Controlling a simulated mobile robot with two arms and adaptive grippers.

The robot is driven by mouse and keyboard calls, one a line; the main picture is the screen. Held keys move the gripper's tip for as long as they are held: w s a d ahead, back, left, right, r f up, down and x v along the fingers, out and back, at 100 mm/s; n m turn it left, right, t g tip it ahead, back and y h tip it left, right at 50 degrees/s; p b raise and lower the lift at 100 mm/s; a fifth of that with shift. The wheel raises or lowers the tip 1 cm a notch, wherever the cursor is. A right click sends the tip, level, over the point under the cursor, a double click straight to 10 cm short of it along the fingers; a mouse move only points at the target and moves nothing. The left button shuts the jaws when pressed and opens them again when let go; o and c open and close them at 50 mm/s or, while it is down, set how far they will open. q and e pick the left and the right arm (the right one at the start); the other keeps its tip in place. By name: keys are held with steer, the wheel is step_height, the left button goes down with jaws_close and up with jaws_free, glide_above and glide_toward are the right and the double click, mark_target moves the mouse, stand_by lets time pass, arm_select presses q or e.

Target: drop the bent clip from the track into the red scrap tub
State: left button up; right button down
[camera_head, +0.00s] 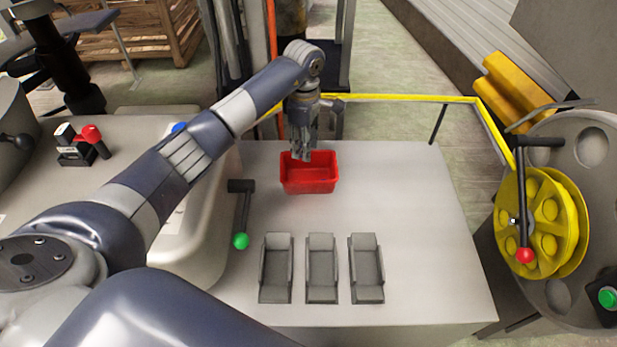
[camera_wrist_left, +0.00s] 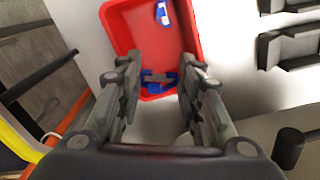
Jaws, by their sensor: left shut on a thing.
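The red scrap tub (camera_head: 310,185) stands on the light table, and its open inside fills the top of the left wrist view (camera_wrist_left: 122,30). My left gripper (camera_head: 303,156) points down over the back left part of the tub. In the left wrist view its fingers (camera_wrist_left: 160,75) are shut on a small blue clip (camera_wrist_left: 158,80) with a dark bar. The clip appears over the tub's inside; its height above the floor is unclear. A second blue and white clip (camera_wrist_left: 163,13) lies in the tub. My right gripper is not in view.
Three grey holders (camera_head: 322,268) stand in a row on the table in front of the tub. A green-knobbed lever (camera_head: 241,240) is at the left. A yellow reel (camera_head: 540,225) stands at the right. The table right of the tub is clear.

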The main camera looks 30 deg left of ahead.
arm_select(q)
steer(key=o, duration=0.8)
steer(key=shift+c, duration=0.2)
steer(key=shift+r, duration=0.15)
step_height(320, 180, up, 12)
